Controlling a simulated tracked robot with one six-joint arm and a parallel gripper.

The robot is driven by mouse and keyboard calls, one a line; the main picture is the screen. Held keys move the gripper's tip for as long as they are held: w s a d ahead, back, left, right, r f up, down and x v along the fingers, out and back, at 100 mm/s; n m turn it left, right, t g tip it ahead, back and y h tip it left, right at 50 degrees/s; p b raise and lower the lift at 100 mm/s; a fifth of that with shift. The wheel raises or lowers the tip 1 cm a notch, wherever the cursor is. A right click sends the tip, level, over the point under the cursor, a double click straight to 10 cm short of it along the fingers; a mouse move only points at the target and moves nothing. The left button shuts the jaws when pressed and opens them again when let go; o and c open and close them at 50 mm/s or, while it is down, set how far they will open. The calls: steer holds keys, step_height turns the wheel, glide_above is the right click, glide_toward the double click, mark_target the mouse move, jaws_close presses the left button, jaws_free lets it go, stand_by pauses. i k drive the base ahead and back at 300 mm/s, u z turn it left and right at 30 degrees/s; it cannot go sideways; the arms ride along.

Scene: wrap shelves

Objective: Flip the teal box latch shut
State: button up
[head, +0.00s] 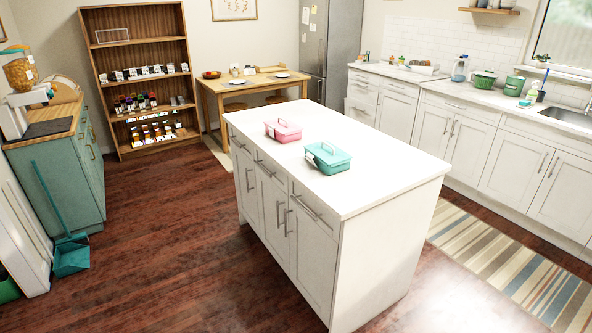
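The teal box (329,159) stands on the white top of the kitchen island (390,160), toward its left long edge. My gripper is not in view.
Dark wood floor (170,235) is open left of the island. A teal cabinet (60,165) and a teal dustpan (71,254) stand at the left. A shelf (140,80) and a wooden table (255,85) are at the back. A striped rug (510,265) lies right.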

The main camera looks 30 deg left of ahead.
mark_target(310, 157)
steer(key=k, duration=0.35)
steer(key=u, duration=1.25)
steer(key=i, duration=1.25)
steer(key=u, duration=0.45)
steer(key=i, duration=0.6)
steer(key=u, duration=0.45)
